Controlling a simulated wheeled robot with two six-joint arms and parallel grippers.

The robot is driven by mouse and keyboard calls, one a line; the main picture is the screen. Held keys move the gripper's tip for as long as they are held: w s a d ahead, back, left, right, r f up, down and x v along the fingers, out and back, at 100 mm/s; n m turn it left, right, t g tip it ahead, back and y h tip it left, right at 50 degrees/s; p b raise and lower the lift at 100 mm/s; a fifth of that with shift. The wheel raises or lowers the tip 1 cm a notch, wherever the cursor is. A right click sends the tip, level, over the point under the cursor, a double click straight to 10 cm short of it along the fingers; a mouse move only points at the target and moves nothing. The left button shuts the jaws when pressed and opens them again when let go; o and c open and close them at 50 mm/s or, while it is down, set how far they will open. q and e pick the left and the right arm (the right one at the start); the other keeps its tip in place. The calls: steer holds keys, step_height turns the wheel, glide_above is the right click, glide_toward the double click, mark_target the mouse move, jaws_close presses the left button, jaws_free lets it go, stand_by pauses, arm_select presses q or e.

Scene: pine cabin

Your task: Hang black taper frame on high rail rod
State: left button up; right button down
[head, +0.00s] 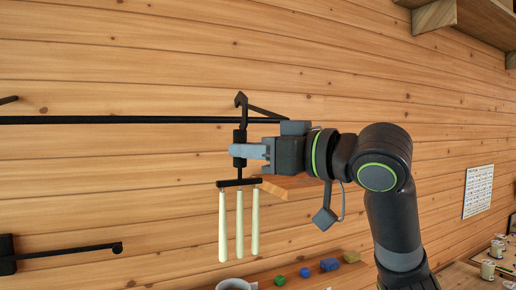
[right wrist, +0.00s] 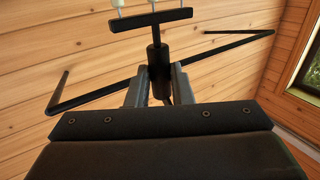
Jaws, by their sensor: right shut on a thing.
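The black taper frame (head: 240,182) hangs upright in the head view, with a hook on top, a thick grip below it and a crossbar carrying three pale tapers (head: 239,225). My right gripper (head: 241,151) is shut on the grip. The high rail rod (head: 120,120) runs level along the wall from the left. The hook rises above the rod's line near its right end; whether it touches the rod I cannot tell. In the right wrist view the frame's crossbar (right wrist: 150,19) is at the top and the rod (right wrist: 105,93) passes behind the grip. My left gripper is out of view.
A lower black rod (head: 70,252) juts from a wall plate at the left. Below the tapers are a grey mug (head: 235,284) and green, blue and yellow small items on a ledge. A wooden shelf (head: 480,22) is at the upper right.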

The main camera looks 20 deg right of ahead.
steer(key=w+f, duration=0.2)
steer(key=w, duration=0.6)
steer(key=shift+w+a, duration=0.15)
stand_by(0.5)
steer(key=c, duration=1.2)
jaws_free()
